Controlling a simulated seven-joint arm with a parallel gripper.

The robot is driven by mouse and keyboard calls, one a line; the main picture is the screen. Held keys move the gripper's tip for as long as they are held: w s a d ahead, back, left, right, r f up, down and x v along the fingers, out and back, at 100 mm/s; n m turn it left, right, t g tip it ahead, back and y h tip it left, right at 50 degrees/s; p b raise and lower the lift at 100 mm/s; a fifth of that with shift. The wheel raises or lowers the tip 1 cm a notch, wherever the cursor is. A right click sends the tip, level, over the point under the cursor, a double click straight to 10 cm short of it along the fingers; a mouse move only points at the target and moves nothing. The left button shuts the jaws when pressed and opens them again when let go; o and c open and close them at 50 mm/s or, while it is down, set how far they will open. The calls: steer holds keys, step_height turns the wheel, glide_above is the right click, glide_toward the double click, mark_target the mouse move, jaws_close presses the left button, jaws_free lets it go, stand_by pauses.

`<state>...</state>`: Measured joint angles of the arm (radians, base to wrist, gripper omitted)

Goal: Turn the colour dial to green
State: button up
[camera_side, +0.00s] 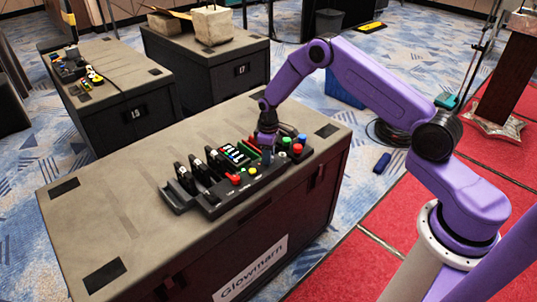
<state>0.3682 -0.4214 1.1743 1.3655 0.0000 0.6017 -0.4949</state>
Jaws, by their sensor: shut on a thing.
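A black control console (175,203) lies on top of a large dark case in the side view. It carries several levers on its left, a lit coloured display (234,154) in the middle, and coloured buttons and knobs on its right. My gripper (267,148) points down at the console's right part, just right of the display. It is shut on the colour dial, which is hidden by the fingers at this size. The dial's pointer and setting cannot be made out.
Red (302,139) and green (286,142) knobs stand close to the right of my gripper. The case top (110,212) is clear to the left. Other cases (130,110) with gear stand behind.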

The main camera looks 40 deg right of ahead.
steer(key=shift+m, duration=2.1)
steer(key=o, duration=1)
steer(key=shift+o, duration=0.2)
steer(key=shift+r, duration=0.1)
step_height(320, 180, up, 17)
steer(key=shift+r, duration=0.15)
